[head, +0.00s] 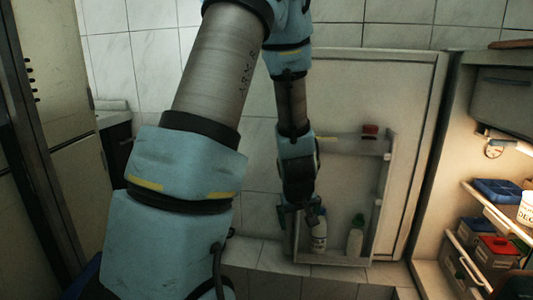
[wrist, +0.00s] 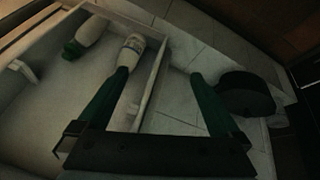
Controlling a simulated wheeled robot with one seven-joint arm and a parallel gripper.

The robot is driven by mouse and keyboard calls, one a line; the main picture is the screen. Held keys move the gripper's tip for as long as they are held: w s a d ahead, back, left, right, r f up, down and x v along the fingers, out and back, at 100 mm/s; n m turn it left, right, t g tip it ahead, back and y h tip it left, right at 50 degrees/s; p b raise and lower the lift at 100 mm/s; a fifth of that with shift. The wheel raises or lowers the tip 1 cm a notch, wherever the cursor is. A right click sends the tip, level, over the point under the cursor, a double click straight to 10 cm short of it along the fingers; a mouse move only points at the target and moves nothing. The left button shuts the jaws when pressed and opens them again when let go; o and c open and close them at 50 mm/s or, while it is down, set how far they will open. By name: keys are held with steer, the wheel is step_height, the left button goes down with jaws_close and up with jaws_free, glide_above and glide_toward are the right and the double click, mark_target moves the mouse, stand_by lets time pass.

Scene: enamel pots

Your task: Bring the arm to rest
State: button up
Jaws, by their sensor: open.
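My gripper (head: 302,207) hangs low beside the open fridge door's bottom shelf in the head view. In the wrist view its two green fingers (wrist: 160,74) are spread apart with nothing held between them. A white bottle with a label (head: 319,232) stands on that shelf, just beside or behind the gripper. It also shows in the wrist view (wrist: 130,55) at the left fingertip; I cannot tell whether they touch. My arm is extended down and hides part of the door.
A green-capped bottle (head: 355,240) stands on the bottom door shelf (head: 335,260). A red item (head: 370,129) sits on the upper door shelf (head: 345,146). A dark rounded object (wrist: 245,93) is right of the fingers.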

steer(key=s+a+r+m+g, duration=0.1)
steer(key=s+a+r, duration=0.2)
steer(key=s+a, duration=0.15)
steer(key=s+a+r+m+g+y, duration=0.1)
steer(key=s+a+r, duration=0.15)
steer(key=a, duration=0.35)
steer(key=s+a+r+m+g, duration=0.1)
steer(key=s+a+r+g, duration=0.1)
steer(key=s+a, duration=0.3)
step_height(320, 180, up, 22)
steer(key=w+p, duration=0.1)
steer(key=p, duration=2.1)
steer(key=shift+w+r, duration=0.15)
steer(key=shift+r, duration=0.1)
